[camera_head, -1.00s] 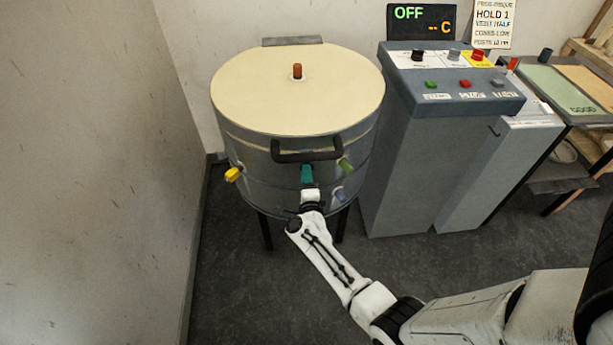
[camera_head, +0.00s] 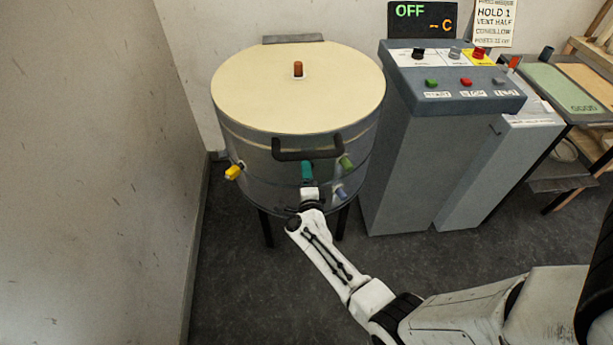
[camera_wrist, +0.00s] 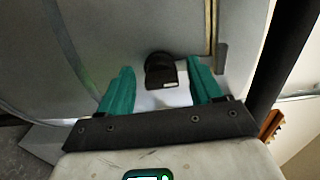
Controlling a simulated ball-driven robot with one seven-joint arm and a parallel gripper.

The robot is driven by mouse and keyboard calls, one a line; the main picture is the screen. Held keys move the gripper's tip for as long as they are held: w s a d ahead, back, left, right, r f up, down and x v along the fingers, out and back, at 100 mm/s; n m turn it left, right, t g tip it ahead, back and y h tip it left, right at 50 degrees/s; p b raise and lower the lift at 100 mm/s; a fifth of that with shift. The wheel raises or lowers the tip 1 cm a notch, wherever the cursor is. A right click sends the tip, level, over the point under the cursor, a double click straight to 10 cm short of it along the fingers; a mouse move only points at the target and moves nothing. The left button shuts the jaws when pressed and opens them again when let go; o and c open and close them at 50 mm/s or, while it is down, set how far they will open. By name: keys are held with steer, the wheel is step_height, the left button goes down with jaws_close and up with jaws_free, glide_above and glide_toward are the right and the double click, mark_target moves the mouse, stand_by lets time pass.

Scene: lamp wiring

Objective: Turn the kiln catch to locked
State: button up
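The kiln (camera_head: 265,165) is a grey drum with a cream lid (camera_head: 300,90) and a black front handle (camera_head: 307,150). My gripper (camera_head: 307,168) is at the kiln's front, just under the handle. In the wrist view my gripper (camera_wrist: 161,75) is open, with one teal finger on each side of a dark knob-like part (camera_wrist: 158,70) on the kiln wall. This part may be the catch; a pale block shows just below it. I cannot tell whether the fingers touch it. In the head view my gripper hides this spot.
A yellow plug (camera_head: 233,172), a green plug (camera_head: 346,162) and a blue plug (camera_head: 341,192) stick out around the gripper. The control cabinet (camera_head: 410,170) stands close on the right, its display (camera_head: 422,18) reading OFF. A bare wall (camera_head: 90,170) is at left.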

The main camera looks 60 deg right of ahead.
steer(key=p+v, duration=0.1)
steer(key=v, duration=0.9)
steer(key=shift+s+a, duration=0.25)
steer(key=shift+a, duration=0.05)
stand_by(0.4)
steer(key=w+a+r+n+t+y, duration=0.4)
steer(key=w+a+n+t+y, duration=0.15)
steer(key=a+n+y, duration=0.4)
steer(key=s+a+n+g+y, duration=0.3)
steer(key=a+n+g+y, duration=0.3)
steer(key=a+n, duration=0.4)
steer(key=s+n+g+y, duration=0.1)
steer(key=s+n+g, duration=0.2)
steer(key=s+n, duration=0.2)
steer(key=shift+s+f+g, duration=0.3)
steer(key=shift+s+g, duration=0.05)
steer(key=shift+s, duration=0.85)
steer(key=s+d+r+g+h, duration=0.1)
steer(key=s+g, duration=0.1)
steer(key=s, duration=0.3)
steer(key=s+d+r+n+g+h, duration=0.1)
steer(key=s+d+g, duration=0.1)
steer(key=s, duration=0.2)
steer(key=s+d+r+n+g+h, duration=0.1)
steer(key=s+g, duration=0.1)
steer(key=s, duration=0.3)
steer(key=shift+s+d+r+n+g, duration=0.2)
steer(key=shift+s+r+n+g, duration=0.1)
steer(key=shift+r, duration=0.1)
steer(key=shift+c, duration=0.2)
